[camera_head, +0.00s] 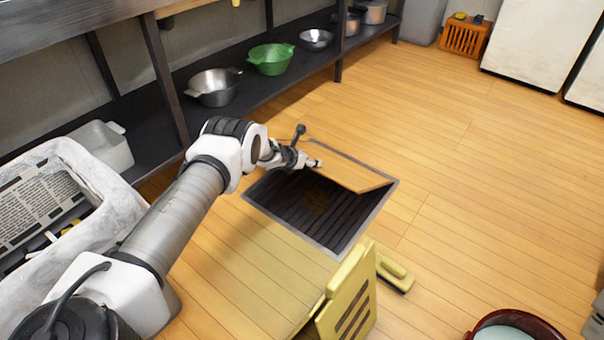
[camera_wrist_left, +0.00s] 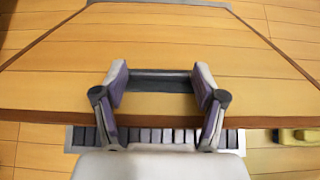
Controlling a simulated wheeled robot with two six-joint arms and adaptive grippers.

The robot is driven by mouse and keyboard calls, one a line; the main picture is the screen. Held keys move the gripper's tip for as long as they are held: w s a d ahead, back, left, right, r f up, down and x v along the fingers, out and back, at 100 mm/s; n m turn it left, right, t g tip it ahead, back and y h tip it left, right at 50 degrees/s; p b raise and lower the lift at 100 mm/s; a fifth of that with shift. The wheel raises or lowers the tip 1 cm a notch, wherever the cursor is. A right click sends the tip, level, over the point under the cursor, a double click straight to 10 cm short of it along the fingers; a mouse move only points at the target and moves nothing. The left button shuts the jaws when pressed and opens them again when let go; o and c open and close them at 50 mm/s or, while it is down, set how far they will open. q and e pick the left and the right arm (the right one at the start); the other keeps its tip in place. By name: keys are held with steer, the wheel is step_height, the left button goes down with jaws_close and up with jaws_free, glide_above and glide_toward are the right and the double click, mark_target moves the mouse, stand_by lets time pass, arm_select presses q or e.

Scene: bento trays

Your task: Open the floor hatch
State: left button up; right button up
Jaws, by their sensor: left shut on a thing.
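The wooden hatch lid (camera_head: 352,174) is raised at its near edge over a framed floor opening (camera_head: 310,208) with dark slats inside. The lid looks tilted, with its far side at the back of the metal frame. My left gripper (camera_head: 317,163) reaches in from the left and is shut at the lid's near edge. In the left wrist view, the gripper's fingers (camera_wrist_left: 160,80) straddle a dark recess or handle in the lid (camera_wrist_left: 170,48). The slats show below the lid's edge there. My right gripper is in neither view.
A yellow slotted stool or chair (camera_head: 348,305) and a yellow brush (camera_head: 396,274) are in front of the opening. A dark red tub (camera_head: 474,331) is at bottom right. Shelves with bowls run along the back left. The floor right of the hatch is clear.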

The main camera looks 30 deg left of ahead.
arm_select(q)
steer(key=shift+w+r, duration=0.6)
steer(key=shift+r, duration=0.15)
steer(key=o, duration=1.4)
steer(key=shift+o, duration=1.4)
steer(key=shift+d+f, duration=0.1)
steer(key=shift+f, duration=0.2)
steer(key=shift+r, duration=0.1)
steer(key=v, duration=1.2)
